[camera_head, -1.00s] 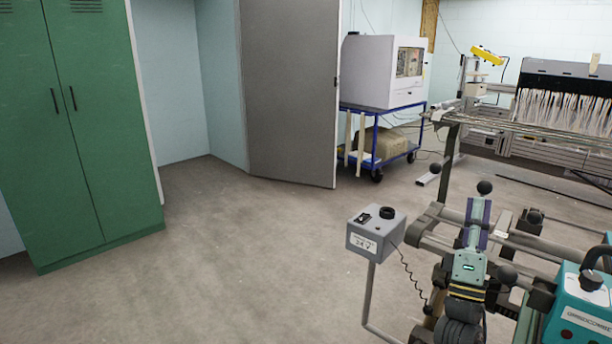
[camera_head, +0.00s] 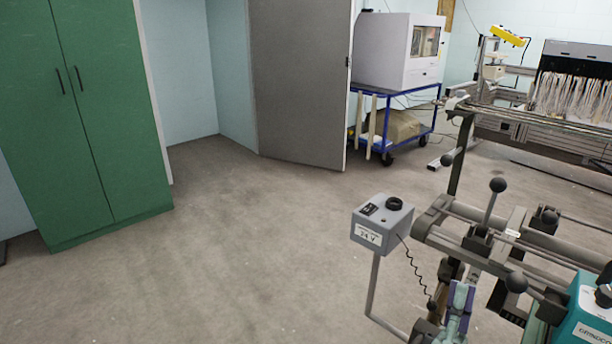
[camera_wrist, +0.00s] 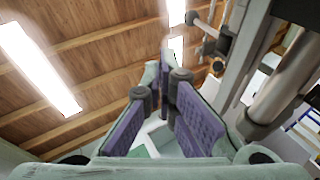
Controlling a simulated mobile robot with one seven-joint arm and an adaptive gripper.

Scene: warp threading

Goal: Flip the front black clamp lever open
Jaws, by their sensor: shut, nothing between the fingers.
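Black ball-ended clamp levers are on the grey frame at the right of the head view. One (camera_head: 491,207) stands nearly upright on the frame's front part. Another black ball (camera_head: 516,282) is lower right, nearer the teal unit. I cannot tell for certain which is the front one. My gripper (camera_head: 460,294), with purple finger pads, is below and left of the upright lever, apart from it and lower than the rails. In the wrist view my gripper (camera_wrist: 168,75) points up toward the ceiling. Its fingers meet at the tips with nothing held.
A grey 24 V box (camera_head: 382,222) on a post with a coiled cord stands left of my gripper. Grey rails (camera_head: 520,245) lie above and right of it. A teal unit (camera_head: 585,315) is at lower right. The floor at left is open.

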